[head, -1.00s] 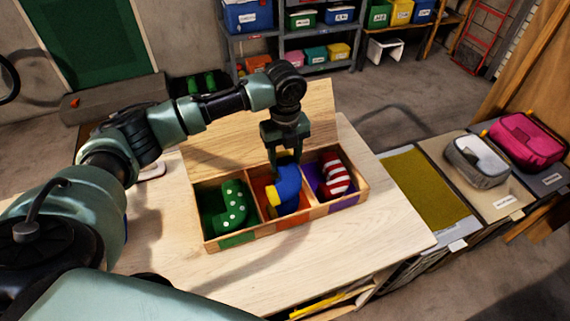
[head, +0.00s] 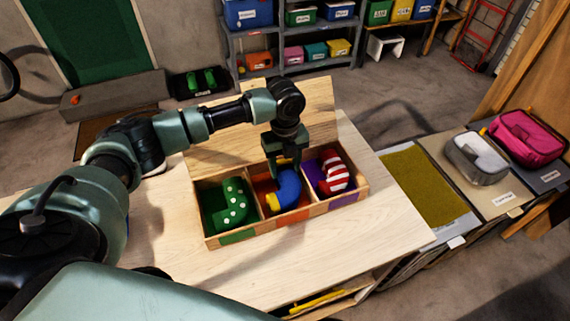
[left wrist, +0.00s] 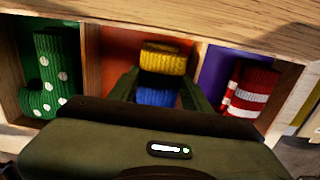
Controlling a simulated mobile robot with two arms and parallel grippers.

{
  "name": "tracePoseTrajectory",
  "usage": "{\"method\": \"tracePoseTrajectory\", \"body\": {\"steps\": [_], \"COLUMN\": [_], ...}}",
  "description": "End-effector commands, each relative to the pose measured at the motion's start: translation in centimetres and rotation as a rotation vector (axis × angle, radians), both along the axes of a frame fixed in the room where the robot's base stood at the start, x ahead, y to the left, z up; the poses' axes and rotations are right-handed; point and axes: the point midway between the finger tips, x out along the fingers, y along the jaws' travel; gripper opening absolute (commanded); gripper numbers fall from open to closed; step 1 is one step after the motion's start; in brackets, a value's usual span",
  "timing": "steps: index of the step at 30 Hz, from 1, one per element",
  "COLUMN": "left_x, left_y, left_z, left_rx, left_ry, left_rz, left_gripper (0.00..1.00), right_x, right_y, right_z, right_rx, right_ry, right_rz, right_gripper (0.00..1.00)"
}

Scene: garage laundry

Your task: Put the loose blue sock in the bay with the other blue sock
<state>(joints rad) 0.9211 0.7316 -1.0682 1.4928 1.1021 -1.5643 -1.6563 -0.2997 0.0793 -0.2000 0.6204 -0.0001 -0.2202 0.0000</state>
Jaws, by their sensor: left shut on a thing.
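A blue sock with a yellow part (head: 289,187) is in the orange middle bay of the wooden box (head: 262,235). My left gripper (head: 284,174) reaches down into that bay and is shut on the blue sock. In the left wrist view the sock's yellow part (left wrist: 163,59) and blue part (left wrist: 157,97) show between the fingers. I cannot make out a second blue sock apart from this one. A green sock with white dots (head: 233,204) lies in the left, green bay, and a red-and-white striped sock (head: 333,172) in the right, purple bay. My right gripper is out of view.
The box's raised wooden lid (head: 225,140) stands behind the bays. The table top (head: 385,215) is clear at the front and right. A grey pouch (head: 478,158) and a pink pouch (head: 527,138) lie at the right. Shelves with bins stand at the back.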

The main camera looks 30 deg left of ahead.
Motion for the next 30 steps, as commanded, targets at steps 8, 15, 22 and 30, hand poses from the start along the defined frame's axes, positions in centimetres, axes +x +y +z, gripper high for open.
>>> {"method": "tracePoseTrajectory", "body": {"steps": [8, 15, 22, 30], "left_x": [0.0, 0.1, 0.1, 0.2], "left_y": [-0.1, -0.2, -0.2, -0.2], "left_z": [0.1, 0.1, 0.1, 1.8], "left_rx": [-0.001, -0.003, -0.004, -0.006], "left_ry": [-0.001, -0.004, -0.003, -0.008], "left_rz": [-0.001, -0.001, -0.002, -0.003], "left_gripper": [0.7, 0.7, 0.7, 0.7], "right_x": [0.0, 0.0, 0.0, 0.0], "right_y": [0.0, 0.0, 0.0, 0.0], "right_z": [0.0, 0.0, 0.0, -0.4], "right_rx": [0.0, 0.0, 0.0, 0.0], "right_ry": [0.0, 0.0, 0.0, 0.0], "right_rz": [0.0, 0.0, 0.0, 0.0], "right_gripper": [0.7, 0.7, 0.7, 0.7]}}
